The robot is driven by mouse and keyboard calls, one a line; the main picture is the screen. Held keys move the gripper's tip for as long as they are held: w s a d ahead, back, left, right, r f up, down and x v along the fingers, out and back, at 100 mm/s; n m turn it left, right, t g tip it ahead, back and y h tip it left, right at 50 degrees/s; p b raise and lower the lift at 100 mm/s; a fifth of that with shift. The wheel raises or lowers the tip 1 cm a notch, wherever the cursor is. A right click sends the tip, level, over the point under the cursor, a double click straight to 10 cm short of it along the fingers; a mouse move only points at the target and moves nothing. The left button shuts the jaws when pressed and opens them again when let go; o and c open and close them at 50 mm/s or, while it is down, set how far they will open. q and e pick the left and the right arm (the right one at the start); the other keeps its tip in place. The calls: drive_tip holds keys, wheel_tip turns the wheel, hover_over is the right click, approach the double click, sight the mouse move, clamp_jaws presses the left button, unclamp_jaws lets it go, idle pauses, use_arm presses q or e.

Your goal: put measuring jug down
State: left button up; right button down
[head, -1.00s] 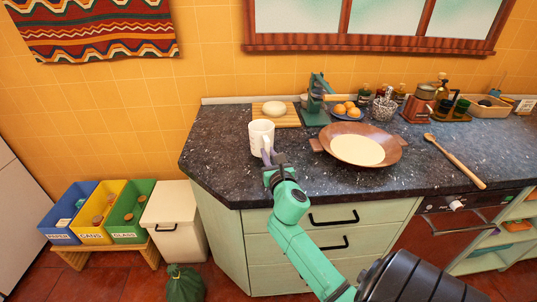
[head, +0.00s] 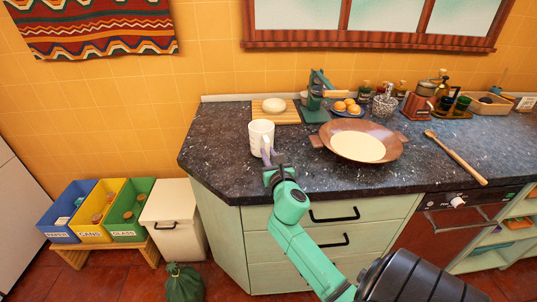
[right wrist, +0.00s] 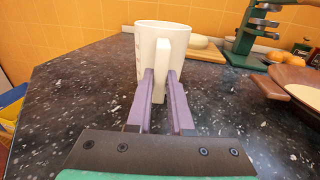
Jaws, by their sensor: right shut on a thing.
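The white measuring jug (head: 260,136) is upright at the left part of the dark speckled counter (head: 216,155). It also shows in the right wrist view (right wrist: 149,47), with its handle facing me. My right gripper (head: 267,156) is shut on the jug's handle, one finger on each side of it, also seen in the right wrist view (right wrist: 161,88). The jug's base looks at or very close to the counter top; I cannot tell whether it touches. My left gripper is not in view.
A wide brown pan (head: 383,145) with pale contents stands right of the jug. Behind are a wooden board (head: 289,116) with a pale round thing, a green press (head: 316,96) and a plate of oranges (head: 347,107). The counter's left edge is near the jug.

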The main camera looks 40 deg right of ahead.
drive_tip(key=shift+f+b, duration=0.3)
drive_tip(key=shift+f, duration=0.1)
drive_tip(key=shift+c, duration=0.5)
unclamp_jaws()
drive_tip(key=shift+p+v, duration=0.3)
drive_tip(key=shift+v, duration=4.25)
wheel_tip(320, 180, up, 9)
drive_tip(key=p, duration=0.9)
drive_tip(key=shift+f, duration=0.1)
